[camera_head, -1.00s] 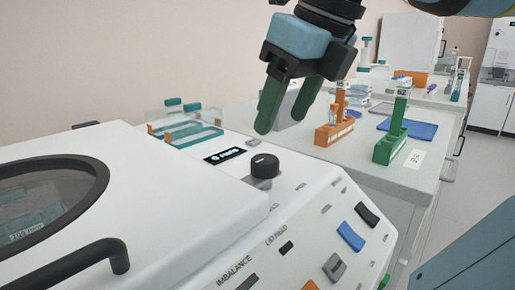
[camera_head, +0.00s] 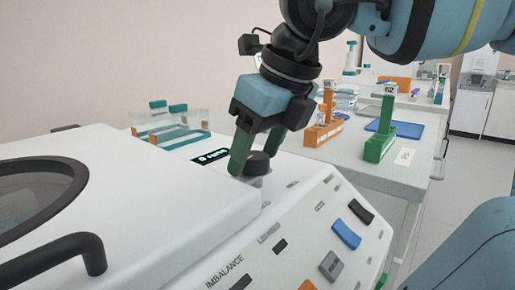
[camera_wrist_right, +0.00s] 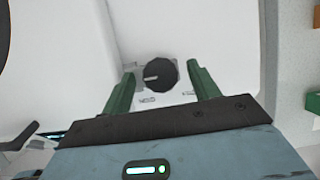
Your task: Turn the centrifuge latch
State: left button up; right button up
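The centrifuge (camera_head: 150,225) is a large white machine with a closed lid, a round dark window and a black bar handle (camera_head: 60,255). Its latch is a round black knob (camera_head: 257,163) on the top, near the front panel. In the right wrist view the knob (camera_wrist_right: 160,74) lies between and beyond the two green fingers. My right gripper (camera_head: 256,160) is open, its fingers pointing down around the knob; contact cannot be seen. It also shows in the right wrist view (camera_wrist_right: 160,84). My left gripper is not in view.
A small display (camera_head: 212,156) sits beside the knob. The sloped front panel carries several buttons, one blue (camera_head: 346,233). Behind, a bench holds a green rack (camera_head: 379,140), orange racks (camera_head: 318,133) and a blue mat (camera_head: 400,129). A clear teal-trimmed rack (camera_head: 172,135) stands behind the centrifuge.

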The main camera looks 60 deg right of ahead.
jog(key=c, duration=0.9)
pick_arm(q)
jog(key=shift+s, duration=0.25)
